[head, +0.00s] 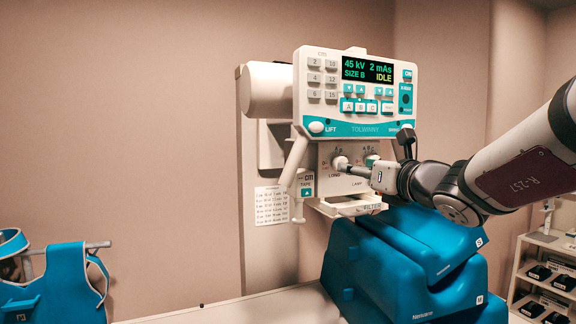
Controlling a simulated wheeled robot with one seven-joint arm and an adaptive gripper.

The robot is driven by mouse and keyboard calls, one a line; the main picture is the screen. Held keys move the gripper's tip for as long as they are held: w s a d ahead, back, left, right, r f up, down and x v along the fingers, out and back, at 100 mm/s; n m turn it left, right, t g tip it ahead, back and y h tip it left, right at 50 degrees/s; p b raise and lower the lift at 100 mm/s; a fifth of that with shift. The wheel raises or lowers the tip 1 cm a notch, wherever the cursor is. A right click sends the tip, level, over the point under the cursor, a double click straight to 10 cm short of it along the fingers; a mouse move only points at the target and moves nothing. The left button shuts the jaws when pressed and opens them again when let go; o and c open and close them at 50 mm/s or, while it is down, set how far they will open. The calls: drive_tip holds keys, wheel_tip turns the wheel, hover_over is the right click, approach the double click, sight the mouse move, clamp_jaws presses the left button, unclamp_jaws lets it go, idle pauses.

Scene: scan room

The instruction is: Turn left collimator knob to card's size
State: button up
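The white collimator panel sits under the control console (352,92). Its left knob (337,160), above a label that seems to read LONG, is partly covered by my gripper (347,166). My gripper reaches in from the right with its fingertips at the knob's front. The frame is too small to show whether they grip it. The right knob (371,159), with letters above it, shows just behind my gripper. A printed card (271,205) hangs on the wall at the left; its lines are too small to read. The console screen (367,70) reads 45 kV, 2 mAs, SIZE B, IDLE.
A filter tray (347,206) sticks out below the collimator, and a tape unit (304,186) hangs at its left. Blue padded blocks (385,270) stand beneath. A blue apron (52,285) hangs at lower left. A shelf (536,275) stands at right.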

drive_tip(key=shift+x, duration=3)
drive_tip(key=c, duration=1.2)
